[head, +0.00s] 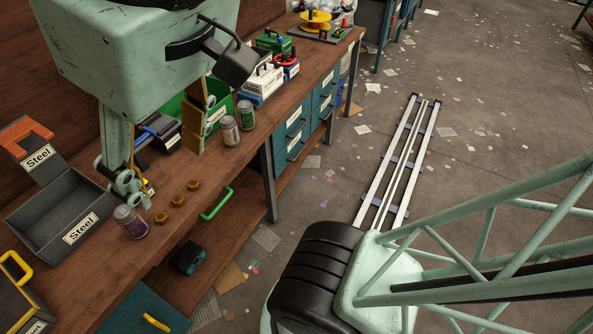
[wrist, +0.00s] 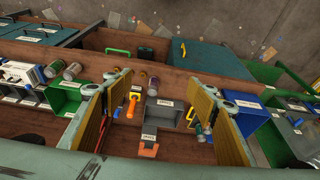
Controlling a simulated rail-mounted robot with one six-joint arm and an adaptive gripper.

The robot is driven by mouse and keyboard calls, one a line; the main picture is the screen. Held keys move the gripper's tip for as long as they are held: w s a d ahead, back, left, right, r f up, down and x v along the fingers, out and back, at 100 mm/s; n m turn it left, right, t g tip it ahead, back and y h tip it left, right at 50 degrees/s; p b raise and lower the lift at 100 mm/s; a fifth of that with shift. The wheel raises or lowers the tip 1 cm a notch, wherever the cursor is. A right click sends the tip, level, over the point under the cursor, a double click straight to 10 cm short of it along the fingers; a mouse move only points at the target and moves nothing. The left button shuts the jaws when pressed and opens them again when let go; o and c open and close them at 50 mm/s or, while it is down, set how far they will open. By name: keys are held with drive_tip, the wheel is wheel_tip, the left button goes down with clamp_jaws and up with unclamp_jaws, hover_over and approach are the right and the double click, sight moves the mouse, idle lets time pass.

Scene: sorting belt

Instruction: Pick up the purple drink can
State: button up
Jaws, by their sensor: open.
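The purple drink can (head: 130,222) stands upright on the wooden bench, near its front edge and beside the grey Steel bin (head: 90,219). My gripper (head: 160,166) is open and empty above the bench, behind and to the right of the can in the head view. In the wrist view, the purple can (wrist: 153,86) shows between the two spread fingers of my gripper (wrist: 163,78), beyond and below them and not touched.
Several small brass pieces (head: 177,201) lie right of the purple can. A grey-red can (head: 230,131) and a green can (head: 246,115) stand farther right, by a green bin (head: 215,118). A black box (head: 160,132) stands behind my gripper.

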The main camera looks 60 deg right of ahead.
drive_tip(key=shift+s+d+f, duration=0.1)
drive_tip(key=shift+d, duration=0.25)
idle(0.3)
drive_tip(key=m+g+p, duration=0.2)
drive_tip(key=m+g, duration=0.2)
drive_tip(key=m, duration=0.7)
hover_over(122, 211)
drive_tip(key=f, duration=3.1)
drive_tip(key=shift+s+f, duration=0.15)
drive_tip(key=shift+s, duration=0.1)
drive_tip(key=shift+w+f, duration=0.2)
drive_tip(key=shift+f, duration=0.3)
drive_tip(key=shift+f, duration=0.1)
